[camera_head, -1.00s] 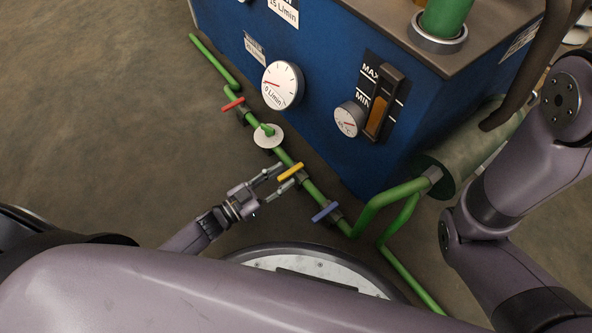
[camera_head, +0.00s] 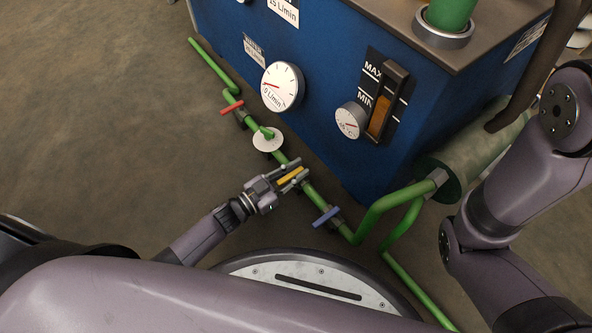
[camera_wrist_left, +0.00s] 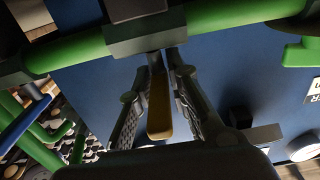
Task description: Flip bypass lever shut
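A green pipe run along the floor carries a red lever (camera_head: 232,107), a yellow lever (camera_head: 290,176) and a blue lever (camera_head: 326,216). No label shows which one is the bypass lever. My left gripper (camera_head: 294,174) is at the yellow lever, with one finger on each side of it. In the left wrist view the yellow lever (camera_wrist_left: 159,108) stands between the two fingers (camera_wrist_left: 161,75). Narrow gaps show beside the lever, so the fingers look open around it. My right gripper is not in view; only links of the right arm show.
A blue cabinet (camera_head: 330,60) with a round white flow gauge (camera_head: 283,86) and a small dial (camera_head: 350,120) stands behind the pipe. A white disc (camera_head: 268,140) sits on the pipe between the red and yellow levers. The floor at left is clear.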

